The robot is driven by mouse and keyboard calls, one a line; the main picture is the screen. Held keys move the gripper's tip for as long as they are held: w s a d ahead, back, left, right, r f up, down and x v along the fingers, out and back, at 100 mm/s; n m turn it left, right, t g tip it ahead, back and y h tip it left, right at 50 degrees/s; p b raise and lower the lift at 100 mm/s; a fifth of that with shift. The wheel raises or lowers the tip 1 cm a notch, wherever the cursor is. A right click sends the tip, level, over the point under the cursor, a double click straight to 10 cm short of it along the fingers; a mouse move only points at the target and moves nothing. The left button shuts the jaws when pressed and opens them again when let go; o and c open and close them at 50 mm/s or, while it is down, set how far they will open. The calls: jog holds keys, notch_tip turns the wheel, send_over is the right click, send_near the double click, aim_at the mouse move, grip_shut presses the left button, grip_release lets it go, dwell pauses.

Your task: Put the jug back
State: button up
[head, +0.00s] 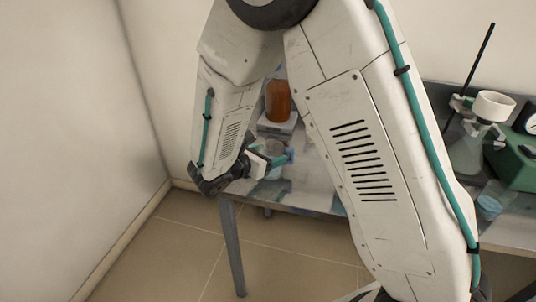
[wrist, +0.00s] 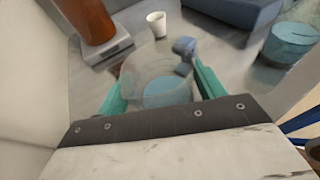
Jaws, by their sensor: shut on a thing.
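My gripper (wrist: 160,92) is shut on a clear jug (wrist: 150,72) with pale blue liquid in its lower part. Its teal fingers lie on either side of the jug, and a blue piece (wrist: 184,48) shows at the jug's far right side. In the head view my gripper (head: 272,160) and the jug (head: 274,172) are at the left end of the grey table, partly hidden by my arm. I cannot tell whether the jug touches the table top.
An amber jar (head: 278,101) stands on a scale (head: 275,127) behind the jug. A white cup (wrist: 156,24) is beyond it. A container with blue liquid (wrist: 290,42) is at the right. A flask (head: 466,150), white funnel (head: 494,105) and green box (head: 515,158) stand farther right. Walls close the left side.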

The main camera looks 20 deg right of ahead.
jog(key=o, duration=1.5)
jog(key=shift+f, duration=0.15)
